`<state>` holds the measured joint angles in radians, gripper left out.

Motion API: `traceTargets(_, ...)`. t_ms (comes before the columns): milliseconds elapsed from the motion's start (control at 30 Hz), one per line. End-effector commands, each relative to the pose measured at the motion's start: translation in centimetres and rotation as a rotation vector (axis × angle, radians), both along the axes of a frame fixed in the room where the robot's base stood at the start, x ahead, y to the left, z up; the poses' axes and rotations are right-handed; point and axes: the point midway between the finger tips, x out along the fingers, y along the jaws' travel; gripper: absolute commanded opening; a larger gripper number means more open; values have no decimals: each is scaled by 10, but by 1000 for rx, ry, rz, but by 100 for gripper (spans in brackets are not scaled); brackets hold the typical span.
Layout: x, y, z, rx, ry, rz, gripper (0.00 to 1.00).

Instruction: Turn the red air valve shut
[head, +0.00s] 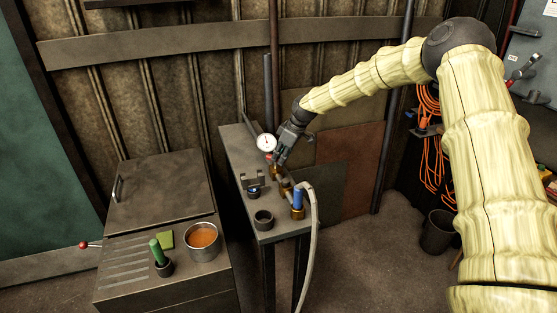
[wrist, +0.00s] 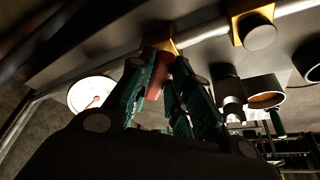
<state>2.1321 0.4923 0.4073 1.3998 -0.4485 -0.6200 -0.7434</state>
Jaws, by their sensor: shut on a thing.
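The red air valve's handle (wrist: 156,82) shows in the wrist view between my two dark green finger pads, just below a brass fitting (wrist: 166,45) on a pale pipe. My gripper (wrist: 166,70) is shut on this handle. In the head view my gripper (head: 281,160) reaches down to the pipe on the narrow bench, beside the round white gauge (head: 266,142). There the fingers hide most of the valve, and the handle's angle is hard to read. The gauge also shows in the wrist view (wrist: 92,94), left of the fingers.
The narrow bench (head: 240,160) also carries a blue-topped fitting (head: 298,198) with a grey hose (head: 313,235), and a dark ring (head: 263,219). Left of it, a metal cabinet (head: 160,195) bears a pot of orange liquid (head: 202,237) and a green-handled tool (head: 157,251).

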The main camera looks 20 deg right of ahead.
Motion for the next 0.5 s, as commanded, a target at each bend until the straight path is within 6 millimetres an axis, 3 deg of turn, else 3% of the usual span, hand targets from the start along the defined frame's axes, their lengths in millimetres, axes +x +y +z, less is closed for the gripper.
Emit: traceTargets(500, 10, -6, -3, 0, -1, 473, 0)
